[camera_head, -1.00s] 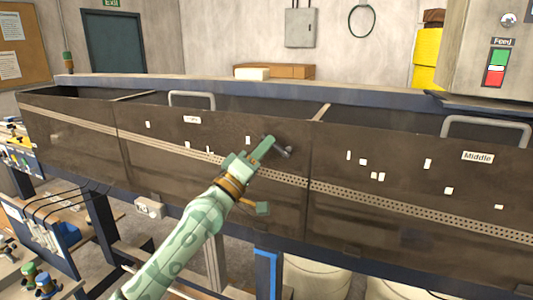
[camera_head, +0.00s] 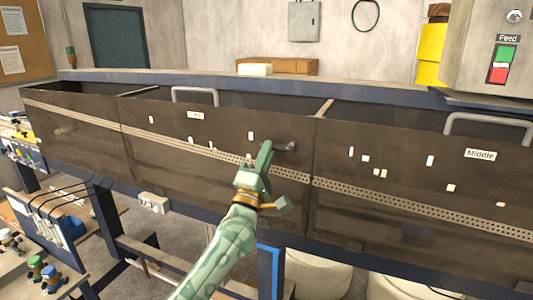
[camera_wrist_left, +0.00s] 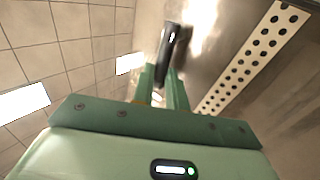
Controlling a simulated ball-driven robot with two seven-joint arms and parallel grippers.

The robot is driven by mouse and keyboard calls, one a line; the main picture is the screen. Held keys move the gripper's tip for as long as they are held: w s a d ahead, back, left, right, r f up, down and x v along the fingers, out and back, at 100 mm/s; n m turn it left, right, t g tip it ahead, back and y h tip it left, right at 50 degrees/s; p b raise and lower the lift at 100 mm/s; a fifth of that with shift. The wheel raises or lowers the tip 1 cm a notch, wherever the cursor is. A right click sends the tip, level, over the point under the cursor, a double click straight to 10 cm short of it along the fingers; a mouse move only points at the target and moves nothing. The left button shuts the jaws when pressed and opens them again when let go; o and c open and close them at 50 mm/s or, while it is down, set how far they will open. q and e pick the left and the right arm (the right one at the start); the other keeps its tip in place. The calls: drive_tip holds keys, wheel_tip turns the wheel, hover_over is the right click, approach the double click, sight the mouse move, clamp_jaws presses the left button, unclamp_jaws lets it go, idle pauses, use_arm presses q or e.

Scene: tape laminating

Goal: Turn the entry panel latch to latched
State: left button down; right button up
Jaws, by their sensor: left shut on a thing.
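The entry panel (camera_head: 180,155) is a dark brown panel in the middle-left of the head view, with a small white label too small to read surely. Its latch (camera_head: 286,147) is a short dark handle near the panel's upper right corner, lying about level. My left gripper (camera_head: 266,148) is at the latch, its fingers shut on it and hiding part of it. In the left wrist view the dark latch handle (camera_wrist_left: 168,45) sits between the green fingers of my left gripper (camera_wrist_left: 163,75). My right gripper is not in view.
A panel labelled Middle (camera_head: 410,190) adjoins on the right. A perforated strip (camera_head: 215,153) runs along the panels below the latch. Metal loop handles (camera_head: 194,90) stand on top. A feed switch box (camera_head: 503,62) is at the upper right.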

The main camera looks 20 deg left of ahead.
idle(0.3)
use_arm(q)
drive_tip(key=c, duration=1.4)
unclamp_jaws()
drive_tip(key=shift+a, duration=0.1)
drive_tip(key=b+v, duration=0.2)
drive_tip(key=v, duration=1.4)
drive_tip(key=shift+s, duration=0.15)
